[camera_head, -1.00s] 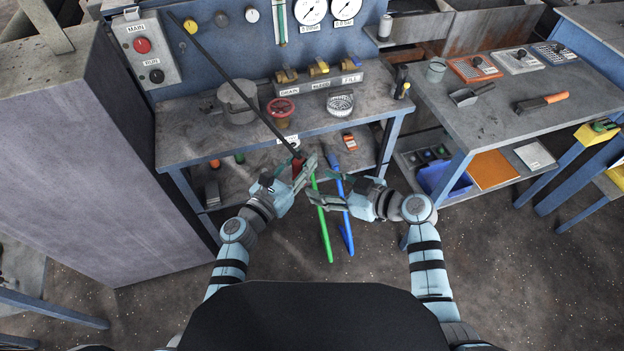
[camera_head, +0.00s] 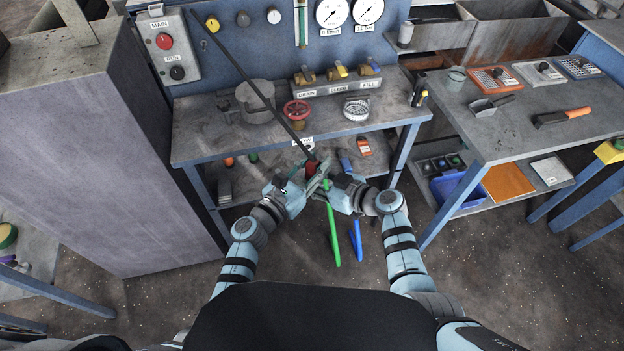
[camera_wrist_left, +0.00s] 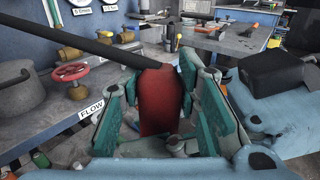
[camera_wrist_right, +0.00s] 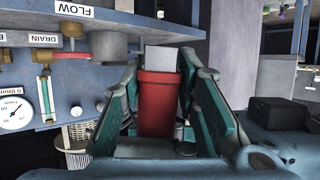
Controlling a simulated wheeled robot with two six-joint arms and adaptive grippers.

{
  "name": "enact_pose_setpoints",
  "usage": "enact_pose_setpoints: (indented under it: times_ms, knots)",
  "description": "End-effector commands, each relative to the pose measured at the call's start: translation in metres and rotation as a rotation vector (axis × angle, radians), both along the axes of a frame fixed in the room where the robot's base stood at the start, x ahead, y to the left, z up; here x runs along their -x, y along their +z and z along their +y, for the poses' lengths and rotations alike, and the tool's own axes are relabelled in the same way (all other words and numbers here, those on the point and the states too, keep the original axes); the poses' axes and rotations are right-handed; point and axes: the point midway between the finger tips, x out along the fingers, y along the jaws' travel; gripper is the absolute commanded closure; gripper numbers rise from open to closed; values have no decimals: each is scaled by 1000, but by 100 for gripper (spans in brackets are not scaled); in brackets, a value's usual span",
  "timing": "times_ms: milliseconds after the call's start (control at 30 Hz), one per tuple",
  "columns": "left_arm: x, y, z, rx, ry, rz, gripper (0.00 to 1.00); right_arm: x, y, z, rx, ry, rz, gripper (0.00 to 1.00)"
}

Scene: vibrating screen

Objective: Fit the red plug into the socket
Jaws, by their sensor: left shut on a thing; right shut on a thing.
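The red plug (camera_head: 312,167) is between my two grippers in front of the bench, with a black cable running up to the wall panel. In the left wrist view the plug (camera_wrist_left: 158,103) sits between the fingers of my left gripper (camera_head: 308,175), which is shut on it, cable end showing. In the right wrist view the red plug body (camera_wrist_right: 157,100), with a grey block-shaped end, sits between the fingers of my right gripper (camera_head: 327,187), which is also shut on it. The fingers partly hide the plug. I cannot make out the socket.
The bench (camera_head: 215,140) carries a grey pot (camera_head: 255,103), a red valve wheel (camera_head: 297,109) and labelled brass valves. A green rod-like piece (camera_head: 333,225) and a blue one (camera_head: 355,242) show below the grippers. A tall grey cabinet (camera_head: 110,170) stands left.

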Motion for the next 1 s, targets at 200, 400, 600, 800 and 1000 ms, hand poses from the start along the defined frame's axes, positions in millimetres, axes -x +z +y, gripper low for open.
enact_pose_setpoints:
  times_ms: [200, 400, 600, 800, 1000]
  knots:
    - [0, 0, -1, 1, -2, 1, 48, 2, 0, 3, -5, 6, 4, 100]
    - [0, 0, -1, 2, -3, 1, 47, 2, 0, 2, -5, 5, 4, 100]
    - [12, -2, 6, -1, -2, 3, 47, 1, 1, 2, -5, 4, 2, 100]
    - [57, -2, 35, -1, -5, 4, 47, -2, 1, -3, 3, -5, -5, 100]
    - [93, -1, 59, 0, -2, 2, 47, -1, 0, -1, 2, 0, -1, 100]
